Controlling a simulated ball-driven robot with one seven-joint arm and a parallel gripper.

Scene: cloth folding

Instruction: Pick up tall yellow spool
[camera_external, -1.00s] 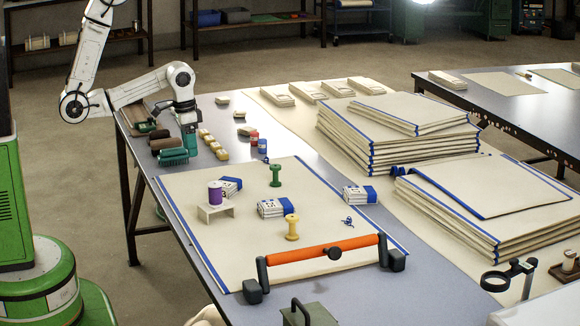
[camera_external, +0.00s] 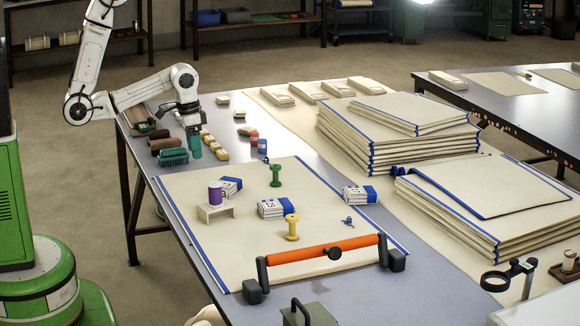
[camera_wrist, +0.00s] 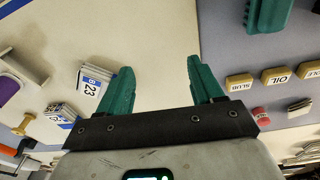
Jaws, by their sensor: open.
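The tall yellow spool (camera_external: 291,228) stands upright on the cream cloth (camera_external: 225,265), behind the orange-handled bar. It also shows small at the left edge of the wrist view (camera_wrist: 24,124). My gripper (camera_external: 195,149) is above the table's left part, beyond the cloth's far left corner and well away from the spool. In the wrist view its two teal fingers (camera_wrist: 159,72) are spread apart with nothing between them.
A purple spool (camera_external: 215,194) is on a small stand, and a green spool (camera_external: 275,175) stands farther back. Blue-and-white packs (camera_external: 272,208) lie between. The orange-handled bar (camera_external: 325,249) crosses the cloth's front. Brushes (camera_external: 173,157) and labelled blocks (camera_external: 221,154) are near my gripper.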

